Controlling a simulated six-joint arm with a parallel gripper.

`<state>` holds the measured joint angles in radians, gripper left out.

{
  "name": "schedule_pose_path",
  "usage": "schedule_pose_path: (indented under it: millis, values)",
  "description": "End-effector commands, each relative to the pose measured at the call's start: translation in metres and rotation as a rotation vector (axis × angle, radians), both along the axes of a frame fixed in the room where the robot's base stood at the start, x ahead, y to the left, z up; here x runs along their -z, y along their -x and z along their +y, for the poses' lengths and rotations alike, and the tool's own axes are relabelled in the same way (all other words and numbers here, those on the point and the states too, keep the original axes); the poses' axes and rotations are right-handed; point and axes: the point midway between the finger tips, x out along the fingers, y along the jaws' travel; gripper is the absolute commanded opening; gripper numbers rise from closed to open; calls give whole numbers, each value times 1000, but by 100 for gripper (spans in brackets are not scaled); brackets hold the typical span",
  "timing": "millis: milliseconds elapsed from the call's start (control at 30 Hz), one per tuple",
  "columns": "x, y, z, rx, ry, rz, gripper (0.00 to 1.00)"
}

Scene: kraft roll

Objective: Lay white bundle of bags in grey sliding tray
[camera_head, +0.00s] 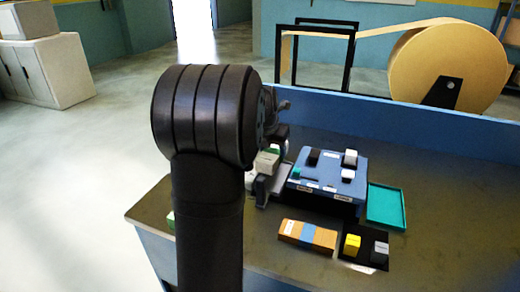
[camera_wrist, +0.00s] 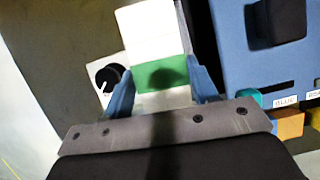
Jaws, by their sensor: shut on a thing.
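The white bundle of bags (camera_wrist: 152,32) with a green band (camera_wrist: 160,74) sits between the two blue fingers of my gripper (camera_wrist: 162,86) in the wrist view. The fingers are shut on it at the band. In the head view the bundle (camera_head: 267,161) shows just right of my arm, beside the blue machine. The grey sliding tray (camera_head: 281,186) sticks out on the machine's left side, partly hidden by my gripper. The bundle appears over or near the tray; the gap between them cannot be told. In the wrist view a pale plate with a black knob (camera_wrist: 106,77) shows left of the bundle.
The blue machine (camera_head: 325,187) with black and white blocks on top stands right of the bundle. A teal tray (camera_head: 386,206), a brown box (camera_head: 307,236) and a black holder with a yellow block (camera_head: 352,244) lie around it. A blue rail (camera_head: 420,123) runs behind.

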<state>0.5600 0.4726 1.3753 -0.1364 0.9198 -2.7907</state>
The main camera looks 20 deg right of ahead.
Motion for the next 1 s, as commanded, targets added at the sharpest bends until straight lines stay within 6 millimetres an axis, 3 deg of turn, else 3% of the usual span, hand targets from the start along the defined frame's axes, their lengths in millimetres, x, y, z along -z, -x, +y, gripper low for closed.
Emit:
schedule_pose_path:
  millis: [267,700,1000]
  values:
    - [1,4,-11,-65,1,0,28]
    - [37,4,-10,-63,0,2,28]
    - [51,4,-10,-62,1,1,28]
